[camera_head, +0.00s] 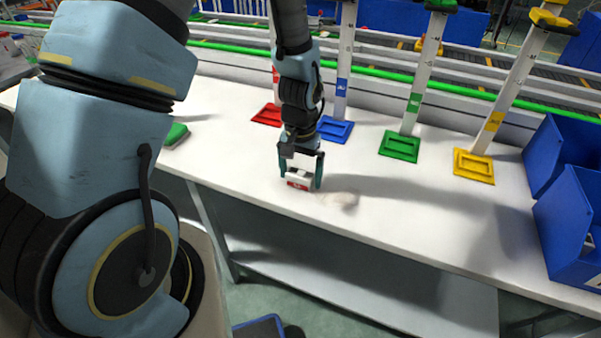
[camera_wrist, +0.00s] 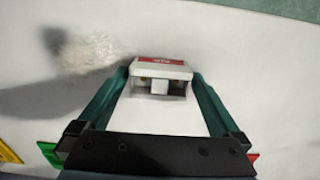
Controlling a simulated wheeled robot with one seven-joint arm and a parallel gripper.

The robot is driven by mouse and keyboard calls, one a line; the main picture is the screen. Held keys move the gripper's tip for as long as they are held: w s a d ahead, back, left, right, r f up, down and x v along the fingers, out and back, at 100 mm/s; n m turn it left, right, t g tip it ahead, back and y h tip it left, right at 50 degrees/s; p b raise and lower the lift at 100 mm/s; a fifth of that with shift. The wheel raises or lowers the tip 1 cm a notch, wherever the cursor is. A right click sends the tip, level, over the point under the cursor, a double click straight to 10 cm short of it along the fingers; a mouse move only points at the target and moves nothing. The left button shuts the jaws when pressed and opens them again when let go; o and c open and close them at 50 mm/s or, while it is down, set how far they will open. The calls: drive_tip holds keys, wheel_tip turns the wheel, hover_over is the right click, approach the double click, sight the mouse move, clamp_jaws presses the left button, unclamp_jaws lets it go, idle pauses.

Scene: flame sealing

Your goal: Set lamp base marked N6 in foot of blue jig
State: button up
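A small white block with a red label, seemingly the lamp base (camera_head: 299,178), is near the table's front edge. It also shows in the wrist view (camera_wrist: 161,70), between my fingertips; its label is too small to read surely. My gripper (camera_head: 302,181) points down with one finger on each side of the block. The fingertips are at its sides, but I cannot tell whether they press on it or whether it rests on the table. The blue jig (camera_head: 335,130) stands behind and right of my gripper, with a rectangular frame as its foot and a tall white post.
A red jig (camera_head: 268,115) stands left of the blue one, green (camera_head: 400,146) and yellow (camera_head: 474,165) jigs to its right. Blue bins (camera_head: 570,235) are at the right end. A pale blurred patch (camera_head: 338,199) lies beside my gripper. The front right tabletop is clear.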

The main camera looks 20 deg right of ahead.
sight(301, 173)
wheel_tip(301, 173, up, 12)
drive_tip(key=b, duration=0.3)
drive_tip(key=a+r+n, duration=0.2)
drive_tip(key=a+n, duration=0.1)
drive_tip(key=a, duration=0.9)
drive_tip(key=w+a+r+n+t, duration=0.1)
drive_tip(key=a+n, duration=0.3)
drive_tip(key=a, duration=0.9)
drive_tip(key=shift+w+a+r+t+p, duration=0.2)
drive_tip(key=shift+r+t+p, duration=0.1)
drive_tip(key=shift+r, duration=0.1)
